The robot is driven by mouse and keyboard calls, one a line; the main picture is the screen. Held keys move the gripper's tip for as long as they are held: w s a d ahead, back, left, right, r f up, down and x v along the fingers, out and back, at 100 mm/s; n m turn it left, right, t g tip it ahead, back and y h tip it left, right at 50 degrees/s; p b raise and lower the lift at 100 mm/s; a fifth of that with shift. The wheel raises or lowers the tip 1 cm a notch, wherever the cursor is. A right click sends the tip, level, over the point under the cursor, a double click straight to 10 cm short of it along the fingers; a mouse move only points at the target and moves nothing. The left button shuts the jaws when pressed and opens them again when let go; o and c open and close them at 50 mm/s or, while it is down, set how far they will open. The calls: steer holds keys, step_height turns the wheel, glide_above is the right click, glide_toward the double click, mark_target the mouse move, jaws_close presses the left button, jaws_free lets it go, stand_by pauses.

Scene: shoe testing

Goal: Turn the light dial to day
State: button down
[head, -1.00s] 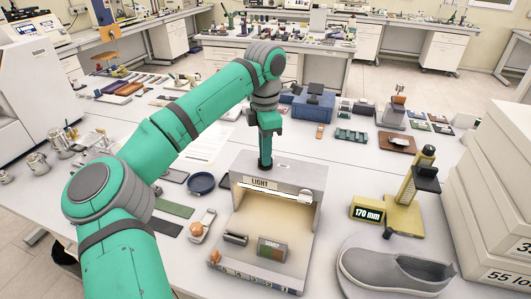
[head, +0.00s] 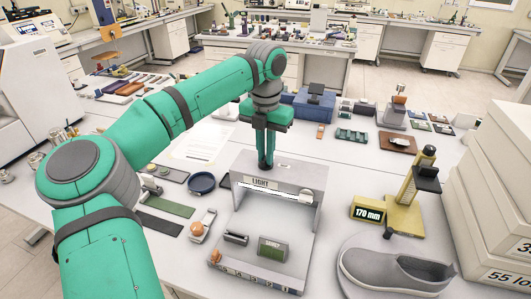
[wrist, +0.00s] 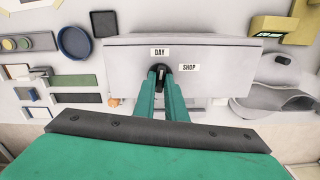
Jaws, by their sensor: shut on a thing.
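The light box (head: 312,180), a grey open-fronted booth labelled LIGHT, stands on the table in front of me. The dark light dial (wrist: 160,70) is on its top, with a DAY label (wrist: 160,52) straight beyond it and a SHOP label (wrist: 189,68) to its right in the wrist view. My gripper (head: 265,163) points down from above, its green fingers shut on the dial. The pale mark on the dial points up toward DAY in the wrist view. The fingers (wrist: 161,80) partly hide the dial.
A grey shoe (head: 393,272) and a yellow gauge reading 170 mm (head: 405,205) stand to the right of the box. Stacked boxes (head: 495,210) fill the right edge. A round dark dish (head: 202,183) lies to the left.

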mark_target(265, 157)
steer(key=shift+n, duration=0.8)
steer(key=shift+r, duration=0.1)
steer(key=c, duration=1.8)
jaws_free()
step_height(265, 157, up, 11)
steer(key=shift+w, duration=0.1)
steer(key=shift+d+f, duration=0.15)
steer(key=shift+f, duration=0.05)
